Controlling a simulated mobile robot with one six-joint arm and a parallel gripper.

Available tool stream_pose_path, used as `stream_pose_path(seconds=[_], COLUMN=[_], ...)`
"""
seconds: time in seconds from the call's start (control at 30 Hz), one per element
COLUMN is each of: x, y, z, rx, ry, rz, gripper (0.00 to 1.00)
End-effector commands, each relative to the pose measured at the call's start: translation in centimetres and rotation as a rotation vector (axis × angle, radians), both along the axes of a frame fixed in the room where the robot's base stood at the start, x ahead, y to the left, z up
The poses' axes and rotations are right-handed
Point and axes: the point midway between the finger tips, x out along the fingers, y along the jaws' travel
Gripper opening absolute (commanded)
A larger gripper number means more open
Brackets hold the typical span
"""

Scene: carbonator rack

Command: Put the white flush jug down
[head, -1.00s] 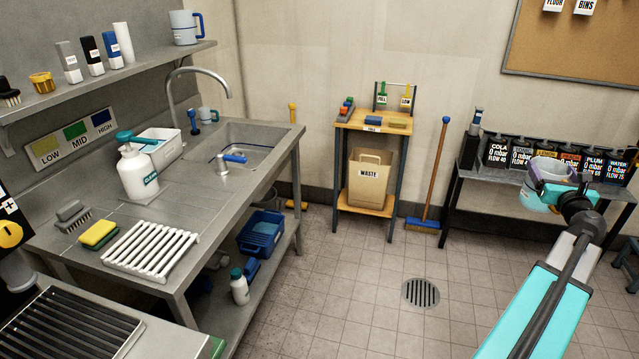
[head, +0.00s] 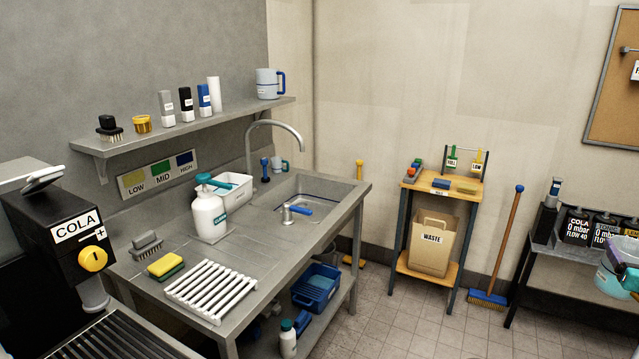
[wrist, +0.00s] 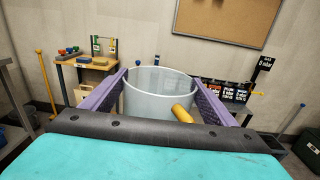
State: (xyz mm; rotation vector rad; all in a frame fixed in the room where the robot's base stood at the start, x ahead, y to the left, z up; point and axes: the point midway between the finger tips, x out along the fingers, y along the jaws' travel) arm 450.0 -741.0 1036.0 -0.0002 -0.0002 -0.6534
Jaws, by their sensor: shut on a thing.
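My gripper (wrist: 160,78) is shut on the white flush jug (wrist: 158,98), a pale round vessel with an open top and a yellow handle at its lower right. Its purple fingers clasp the jug from both sides. In the head view the jug (head: 608,282) is at the right edge, partly cut off and partly covered by my gripper, in front of the rack of labelled packs. It looks upright and held in the air. Its underside is hidden in the wrist view.
A steel sink counter (head: 130,262) holds a white slatted rack (head: 211,290), a cleaner bottle (head: 208,215) and a sponge (head: 165,265). The shelf (head: 180,128) carries bottles and a blue-handled jug (head: 268,83). A small wooden stand (head: 425,190) and broom (head: 505,235) stand beyond. Open floor lies between.

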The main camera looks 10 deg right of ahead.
Motion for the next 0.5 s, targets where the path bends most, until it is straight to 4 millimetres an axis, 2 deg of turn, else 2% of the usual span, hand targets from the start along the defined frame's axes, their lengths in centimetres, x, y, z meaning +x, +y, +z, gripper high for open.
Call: stream_pose_path(seconds=[0.27,0.5], x=[7.0,13.2], y=[4.2,9.3], z=[-1.9,-4.2], rx=[0.002,0.002], ry=[0.0,0.0], rz=[0.097,0.192], gripper=[0.4,0.4])
